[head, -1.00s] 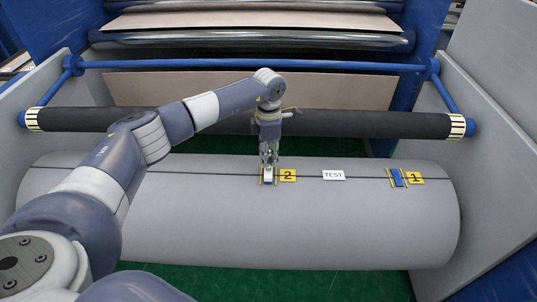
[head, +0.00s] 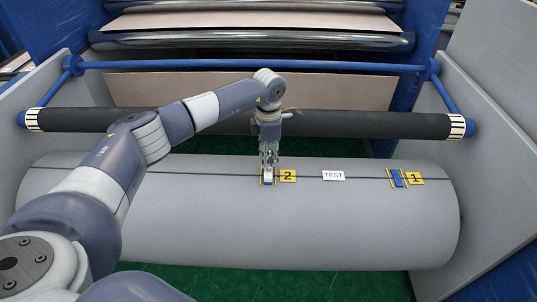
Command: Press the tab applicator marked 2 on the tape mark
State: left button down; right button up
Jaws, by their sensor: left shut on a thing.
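The grey wrapped roll (head: 240,225) lies across the view with a thin dark line along its upper side. My left gripper (head: 268,170) points down at the roll beside the yellow label 2 (head: 288,176). It is shut on the tab applicator marked 2 (head: 268,178), a small light piece mostly hidden by the fingers. The applicator is between yellow marks at the dark line; I cannot tell whether it touches the roll. Farther right, a blue piece (head: 398,178) lies between yellow marks beside the yellow label 1 (head: 416,178). My right gripper is not in view.
A white TEST label (head: 334,175) is on the roll between the two numbered labels. A dark roller (head: 350,124) on blue arms runs behind my left gripper. Grey side walls (head: 490,120) flank the roll. The green floor (head: 300,285) shows in front.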

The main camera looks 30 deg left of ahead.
pick_arm(q)
jog(key=shift+r+p, duration=0.45)
jog(key=shift+r, duration=0.2)
jog(key=shift+r+p, duration=1.9)
jog(key=shift+r, duration=1.35)
